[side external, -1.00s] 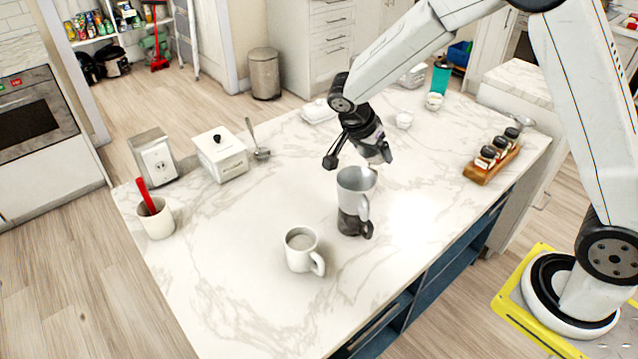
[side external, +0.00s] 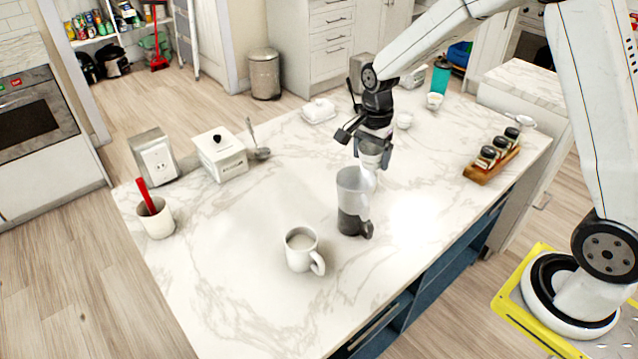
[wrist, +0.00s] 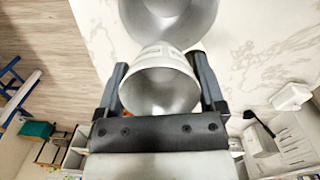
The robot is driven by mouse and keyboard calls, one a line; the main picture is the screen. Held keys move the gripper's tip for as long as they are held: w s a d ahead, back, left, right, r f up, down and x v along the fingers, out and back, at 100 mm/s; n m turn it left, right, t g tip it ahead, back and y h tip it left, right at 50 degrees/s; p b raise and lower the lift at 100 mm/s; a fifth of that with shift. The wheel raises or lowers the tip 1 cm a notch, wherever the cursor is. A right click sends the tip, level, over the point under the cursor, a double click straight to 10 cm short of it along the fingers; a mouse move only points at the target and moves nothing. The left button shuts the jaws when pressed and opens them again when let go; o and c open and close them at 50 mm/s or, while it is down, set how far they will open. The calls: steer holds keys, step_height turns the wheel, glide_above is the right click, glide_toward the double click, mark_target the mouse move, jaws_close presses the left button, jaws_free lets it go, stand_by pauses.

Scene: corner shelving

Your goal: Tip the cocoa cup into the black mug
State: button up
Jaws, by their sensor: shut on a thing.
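My gripper (wrist: 160,75) is shut on a pale cup with a grey inside, which I take for the cocoa cup (wrist: 160,92); no cocoa shows in it. In the side view my gripper (side external: 368,150) is above and behind the black mug (side external: 350,222), which stands upright on the counter, its handle to the right. A grey cup shape (side external: 351,187) with a pale handle covers the mug's top; I cannot tell whether it touches the mug or is the held cup. A large grey rounded surface (wrist: 168,12) shows past the held cup in the wrist view.
A white mug (side external: 301,253) stands left of the black mug. A white lidded box (side external: 222,160), a pot with a red handle (side external: 155,220), a spice rack (side external: 490,160) and a teal tumbler (side external: 440,78) stand around the marble counter. The front left counter is clear.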

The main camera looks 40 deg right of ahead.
mark_target(372, 147)
stand_by(0.6)
steer(key=shift+r, duration=1.45)
steer(key=shift+r, duration=0.1)
